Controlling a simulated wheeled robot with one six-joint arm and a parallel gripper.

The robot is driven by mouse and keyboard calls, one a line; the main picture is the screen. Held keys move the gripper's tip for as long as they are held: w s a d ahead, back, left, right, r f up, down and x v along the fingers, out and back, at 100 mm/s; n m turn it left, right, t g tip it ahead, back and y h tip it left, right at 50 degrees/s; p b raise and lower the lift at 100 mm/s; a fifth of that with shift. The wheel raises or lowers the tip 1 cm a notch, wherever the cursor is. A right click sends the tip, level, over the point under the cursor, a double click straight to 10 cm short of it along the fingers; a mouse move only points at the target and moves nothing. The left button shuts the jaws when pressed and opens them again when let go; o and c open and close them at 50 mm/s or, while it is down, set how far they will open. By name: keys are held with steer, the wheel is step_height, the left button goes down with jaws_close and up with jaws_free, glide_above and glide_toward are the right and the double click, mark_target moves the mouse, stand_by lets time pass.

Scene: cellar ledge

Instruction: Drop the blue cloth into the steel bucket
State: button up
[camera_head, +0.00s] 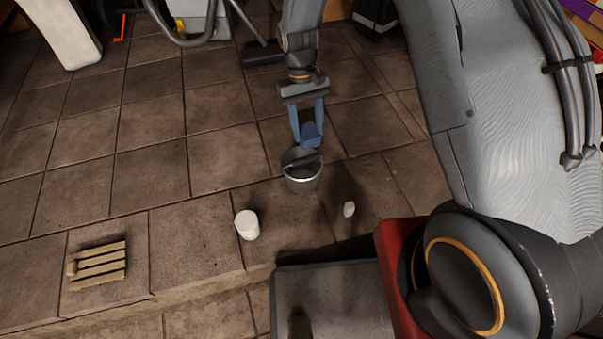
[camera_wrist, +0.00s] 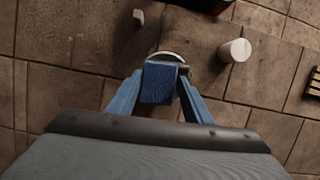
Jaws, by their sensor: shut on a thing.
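The blue cloth (camera_wrist: 158,84) is a small folded piece between my gripper's blue fingers; it also shows in the head view (camera_head: 310,133). My gripper (camera_head: 309,128) points down and is shut on the cloth. The steel bucket (camera_head: 303,183) stands upright on the tiled ledge, just below the cloth in the head view. In the wrist view the cloth covers most of the bucket, and only part of its rim (camera_wrist: 168,54) shows. I cannot tell the exact height of the cloth above the rim.
A white cylinder (camera_head: 247,225) stands left of and nearer than the bucket. A small white piece (camera_head: 349,209) is to the right. A slatted wooden piece (camera_head: 98,266) lies at the lower left, near the ledge's front edge.

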steer(key=o, duration=1.4)
steer(key=shift+c, duration=0.2)
steer(key=p+v, duration=0.1)
steer(key=v, duration=0.6)
steer(key=shift+w+r+p, duration=0.15)
steer(key=shift+r+p, duration=0.2)
